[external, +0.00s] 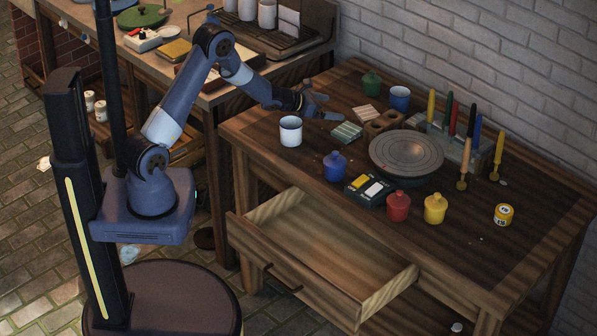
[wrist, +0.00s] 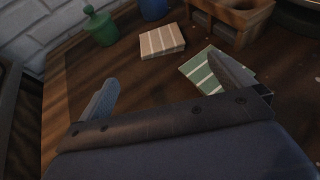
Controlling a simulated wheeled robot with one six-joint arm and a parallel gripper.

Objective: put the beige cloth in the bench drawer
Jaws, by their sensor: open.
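The beige cloth (external: 367,114), folded and pale-striped, lies on the bench top towards the back. It also shows in the wrist view (wrist: 162,40), beyond my fingertips and between their directions. My gripper (external: 332,106) is open and empty above the bench, to the left of the cloth. In the wrist view my gripper (wrist: 168,82) has its fingers spread wide, the right one overlapping a green striped cloth (wrist: 200,70). The bench drawer (external: 310,240) is pulled out at the front left of the bench, and its visible floor is bare.
The green cloth (external: 347,132) lies just in front of the beige one. A wooden block with holes (external: 384,122), a blue cup (external: 400,98), a green bottle (external: 372,83) and a white mug (external: 291,131) stand nearby. A round turntable (external: 406,152) and paint pots are further right.

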